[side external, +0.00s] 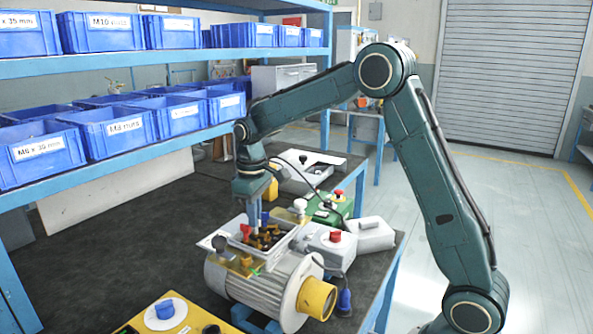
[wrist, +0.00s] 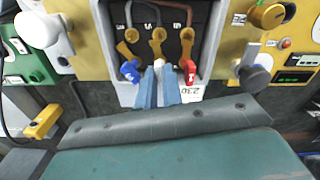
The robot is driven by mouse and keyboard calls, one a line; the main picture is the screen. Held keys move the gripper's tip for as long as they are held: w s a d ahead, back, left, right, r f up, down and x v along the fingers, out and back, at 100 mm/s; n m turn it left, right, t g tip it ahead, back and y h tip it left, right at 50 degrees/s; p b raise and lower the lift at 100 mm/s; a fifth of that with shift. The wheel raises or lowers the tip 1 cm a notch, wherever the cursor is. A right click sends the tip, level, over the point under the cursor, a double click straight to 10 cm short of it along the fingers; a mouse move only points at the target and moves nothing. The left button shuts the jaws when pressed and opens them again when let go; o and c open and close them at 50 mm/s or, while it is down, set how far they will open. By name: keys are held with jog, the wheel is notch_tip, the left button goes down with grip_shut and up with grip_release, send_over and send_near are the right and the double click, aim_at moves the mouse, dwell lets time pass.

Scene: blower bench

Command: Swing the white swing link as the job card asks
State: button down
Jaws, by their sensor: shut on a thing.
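The white swing link (wrist: 158,63) is the middle of three links in the open terminal box (wrist: 208,40) in the wrist view. My gripper (wrist: 158,72) is shut on its white end, one blue finger on each side. A blue-ended link (wrist: 130,70) sits to the left and a red-ended link (wrist: 188,68) to the right. Brass parts (wrist: 158,35) show above them. In the side view my gripper (side external: 252,218) reaches down into the box on the grey motor (side external: 240,285); the red link (side external: 246,231) shows, and the white link is hidden. I cannot make out a job card.
A grey box with a red button (side external: 335,238) and a green box (side external: 330,208) stand close beside the motor. A yellow panel with a blue knob (side external: 165,310) lies in front. Shelves of blue bins (side external: 110,130) line the left. Dark bench top (side external: 130,230) left of the motor is clear.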

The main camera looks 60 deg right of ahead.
jog(key=shift+m, duration=1.3)
